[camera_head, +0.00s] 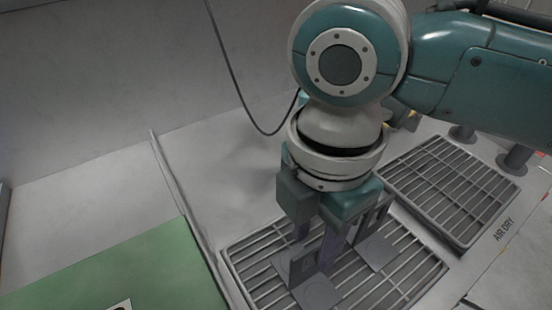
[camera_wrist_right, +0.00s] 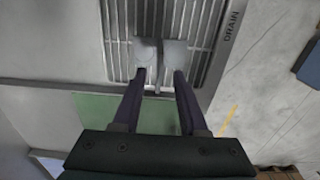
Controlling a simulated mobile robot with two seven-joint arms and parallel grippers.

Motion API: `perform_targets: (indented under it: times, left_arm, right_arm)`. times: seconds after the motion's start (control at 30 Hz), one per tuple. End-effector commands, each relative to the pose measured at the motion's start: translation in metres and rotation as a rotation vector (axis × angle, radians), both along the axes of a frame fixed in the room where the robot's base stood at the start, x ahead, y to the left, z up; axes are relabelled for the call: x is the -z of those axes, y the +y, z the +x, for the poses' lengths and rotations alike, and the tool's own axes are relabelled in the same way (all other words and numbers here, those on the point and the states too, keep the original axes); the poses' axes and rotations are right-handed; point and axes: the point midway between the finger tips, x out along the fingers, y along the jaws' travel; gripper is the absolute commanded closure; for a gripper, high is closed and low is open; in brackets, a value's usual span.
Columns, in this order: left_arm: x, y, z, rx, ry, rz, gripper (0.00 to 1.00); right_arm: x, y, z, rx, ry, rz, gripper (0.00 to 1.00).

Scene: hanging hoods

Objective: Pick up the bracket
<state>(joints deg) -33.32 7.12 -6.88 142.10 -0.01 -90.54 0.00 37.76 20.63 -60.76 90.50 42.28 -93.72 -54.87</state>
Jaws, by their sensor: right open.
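A grey bracket (camera_head: 318,292) with an upright plate and a rounded flat foot rests on a slotted metal rack (camera_head: 440,270) in the head view. In the right wrist view, light grey foot plates of the bracket (camera_wrist_right: 174,54) lie just beyond the fingertips, with a thin upright between them. My right gripper (camera_head: 318,252) points down just above the rack. Its dark purple fingers are spread, one on each side of the thin upright in the wrist view (camera_wrist_right: 160,82). I cannot tell whether they touch it. My left gripper is not in view.
Another grey bracket-like piece (camera_head: 375,250) stands beside it on the rack. A second slotted rack (camera_head: 450,190) lies at the right, by an "AIR DRY" label. A green mat (camera_head: 120,270) lies at the lower left. A dark cable (camera_head: 232,82) hangs behind.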

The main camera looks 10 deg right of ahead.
Motion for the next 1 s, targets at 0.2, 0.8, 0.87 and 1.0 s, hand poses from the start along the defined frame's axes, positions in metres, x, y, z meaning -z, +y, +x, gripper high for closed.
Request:
perform_targets:
  times: [0.2, 0.8, 0.87, 1.0]
  left_arm:
    - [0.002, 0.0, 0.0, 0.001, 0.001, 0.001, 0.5]
    - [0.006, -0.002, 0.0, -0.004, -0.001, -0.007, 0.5]
    - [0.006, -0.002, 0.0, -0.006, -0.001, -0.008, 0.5]
    - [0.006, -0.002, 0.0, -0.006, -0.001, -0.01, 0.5]
  right_arm:
    - [0.023, 0.0, -0.001, 0.003, 0.002, -0.002, 0.57]
    - [0.06, 0.0, 0.0, 0.002, -0.003, 0.001, 0.68]
    - [0.06, 0.0, 0.0, 0.002, -0.003, 0.0, 0.74]
    - [0.06, 0.0, 0.0, 0.002, -0.003, 0.0, 0.9]
